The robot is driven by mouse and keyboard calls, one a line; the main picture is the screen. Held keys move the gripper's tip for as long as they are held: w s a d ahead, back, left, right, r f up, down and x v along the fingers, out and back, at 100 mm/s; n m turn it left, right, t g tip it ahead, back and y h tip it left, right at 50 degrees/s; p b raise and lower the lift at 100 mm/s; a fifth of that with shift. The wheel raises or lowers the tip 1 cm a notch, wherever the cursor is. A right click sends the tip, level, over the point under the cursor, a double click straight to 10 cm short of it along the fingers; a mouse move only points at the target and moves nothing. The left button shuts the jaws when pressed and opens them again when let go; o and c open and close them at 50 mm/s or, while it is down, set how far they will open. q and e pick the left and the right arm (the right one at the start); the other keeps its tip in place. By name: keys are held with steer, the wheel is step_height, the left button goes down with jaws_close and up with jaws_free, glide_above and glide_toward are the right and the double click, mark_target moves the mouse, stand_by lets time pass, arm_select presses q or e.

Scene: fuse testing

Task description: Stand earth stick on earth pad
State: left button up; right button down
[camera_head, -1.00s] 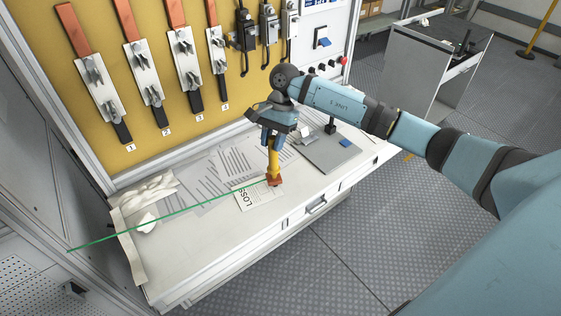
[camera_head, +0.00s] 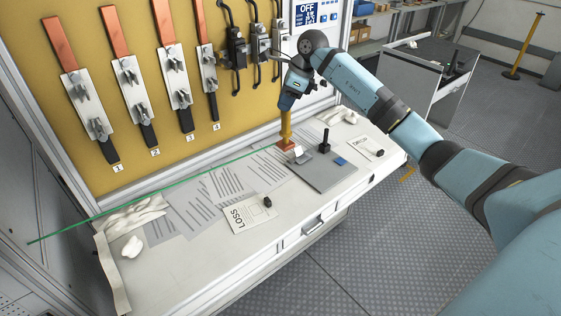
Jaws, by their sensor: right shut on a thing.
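My right gripper (camera_head: 287,103) is shut on the upper part of the yellow earth stick (camera_head: 286,125). The stick is nearly upright with a copper-orange foot at its lower end. A green line runs from the foot to the far left. The foot is at the back of the bench, beside a small silver piece on the grey board (camera_head: 318,177). I cannot tell whether it touches the surface. I cannot make out a separate earth pad; the foot and silver piece may hide it. My left gripper is not in view.
A LOSS card (camera_head: 239,219) with a small black piece lies at the bench front. Paper sheets (camera_head: 222,184) cover the middle. Another card (camera_head: 362,153) lies right. The yellow panel (camera_head: 90,25) carries copper-ended switches.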

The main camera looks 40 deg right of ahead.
mark_target(289, 142)
step_height(289, 142, down, 17)
steer(key=shift+f+p, duration=0.1)
steer(key=shift+p, duration=0.55)
steer(key=c, duration=1.3)
jaws_free()
steer(key=shift+f, duration=0.2)
steer(key=o, duration=0.5)
steer(key=shift+c, duration=0.2)
